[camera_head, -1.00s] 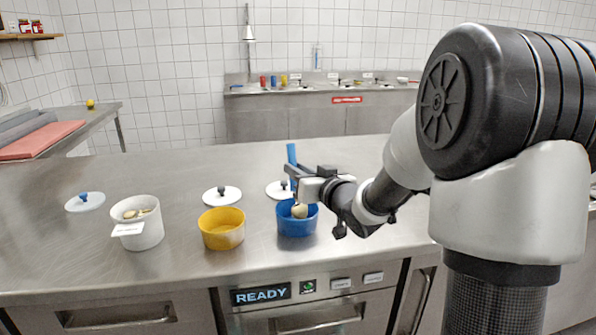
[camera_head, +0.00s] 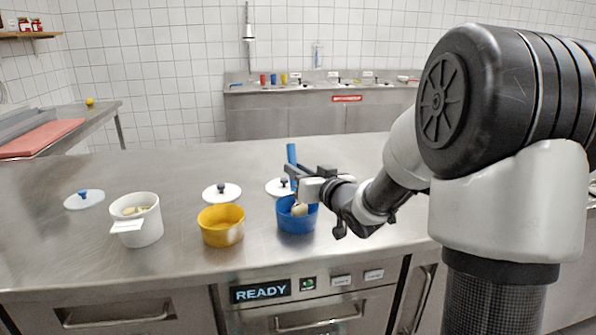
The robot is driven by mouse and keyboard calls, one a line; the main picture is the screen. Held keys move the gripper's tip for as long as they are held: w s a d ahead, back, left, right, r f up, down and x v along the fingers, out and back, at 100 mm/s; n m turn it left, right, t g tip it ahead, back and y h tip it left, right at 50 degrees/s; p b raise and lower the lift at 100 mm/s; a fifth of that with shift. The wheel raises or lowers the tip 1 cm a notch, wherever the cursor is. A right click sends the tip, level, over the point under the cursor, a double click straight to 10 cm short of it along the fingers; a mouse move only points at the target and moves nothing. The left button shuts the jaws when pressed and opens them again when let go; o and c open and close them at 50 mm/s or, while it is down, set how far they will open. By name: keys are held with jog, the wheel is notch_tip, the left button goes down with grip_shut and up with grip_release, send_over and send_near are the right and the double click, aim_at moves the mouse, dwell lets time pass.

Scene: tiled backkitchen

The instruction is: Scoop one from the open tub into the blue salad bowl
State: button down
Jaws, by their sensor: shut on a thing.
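My gripper (camera_head: 296,177) is over the blue bowl (camera_head: 297,223), at its back rim. It is shut on a blue-handled scoop (camera_head: 291,153), whose handle stands up above the jaws. A pale round piece (camera_head: 299,210) shows at the bowl's opening below my gripper; whether it rests in the scoop or on the bowl's bottom I cannot tell. The open white tub (camera_head: 139,229) stands at the left with several pale pieces (camera_head: 134,211) inside and a white label on its front.
A yellow bowl (camera_head: 222,231) stands between the tub and the blue bowl and looks empty. Three white lids lie behind: one with a blue knob (camera_head: 84,200), two with dark knobs (camera_head: 222,194) (camera_head: 278,187). The counter's front edge is close to the bowls.

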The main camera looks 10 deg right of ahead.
jog(key=shift+f+b, duration=0.65)
jog(key=shift+f, duration=0.25)
dwell(1.7)
notch_tip(320, 180, up, 12)
jog(key=p, duration=0.9)
jog(key=shift+f, duration=0.2)
